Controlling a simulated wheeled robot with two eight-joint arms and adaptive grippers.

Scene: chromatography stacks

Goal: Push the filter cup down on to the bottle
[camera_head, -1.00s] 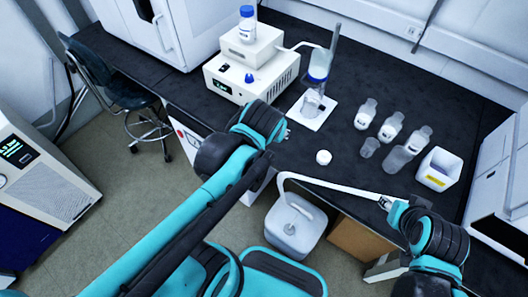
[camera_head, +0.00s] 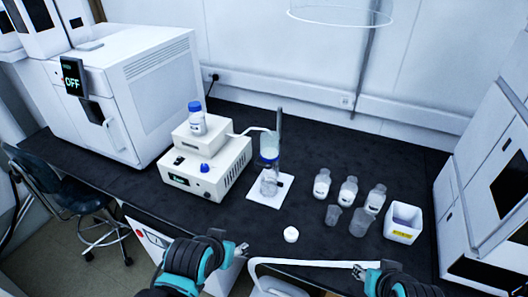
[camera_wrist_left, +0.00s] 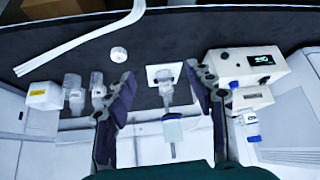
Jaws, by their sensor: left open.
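The filter cup (camera_head: 268,147), with a blue band, is held on a rod stand above a clear bottle (camera_head: 269,183). The bottle stands on a white square base plate (camera_head: 283,181). A gap seems to show between cup and bottle. In the left wrist view the cup (camera_wrist_left: 172,131) and bottle (camera_wrist_left: 166,97) appear between the fingers, at a distance. My left gripper (camera_head: 241,249) is open and empty near the bench's front edge, apart from both; it also shows in the left wrist view (camera_wrist_left: 160,72). My right gripper (camera_head: 358,270) is small at the lower right, by the end of a white tube; its jaws are unclear.
A white pump unit (camera_head: 207,170) with a blue-capped bottle (camera_head: 197,122) on top stands left of the stand. A white cap (camera_head: 291,234) lies in front. Several bottles and beakers and a white bin (camera_head: 403,222) stand right. The white tube (camera_head: 300,262) crosses the front edge.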

